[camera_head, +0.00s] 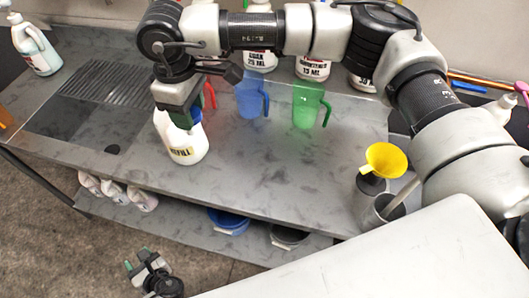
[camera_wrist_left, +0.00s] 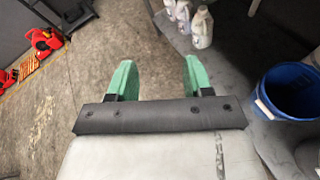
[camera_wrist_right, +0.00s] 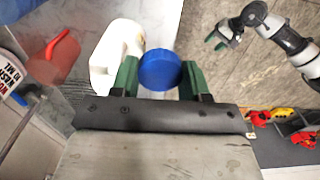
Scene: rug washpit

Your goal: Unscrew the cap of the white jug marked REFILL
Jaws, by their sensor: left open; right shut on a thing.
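The white jug marked REFILL (camera_head: 186,150) stands upright on the grey counter, left of middle. Its white body also shows in the right wrist view (camera_wrist_right: 116,48). My right gripper (camera_head: 185,120) comes down over the jug's top, and its green fingers are shut on the blue cap (camera_wrist_right: 159,70). Whether the cap still sits on the neck is hidden. In the head view the cap is mostly covered by the gripper. My left gripper (camera_head: 138,259) is open and empty, low in front of the counter above the floor; its spread fingers show in the left wrist view (camera_wrist_left: 158,76).
Behind the jug stand a red pitcher (camera_wrist_right: 56,58), a blue pitcher (camera_head: 250,97) and a green pitcher (camera_head: 307,106). A yellow funnel (camera_head: 386,160) stands at the counter's right. A blue bucket (camera_wrist_left: 290,92) and several white jugs are on the lower shelf. The counter's front middle is clear.

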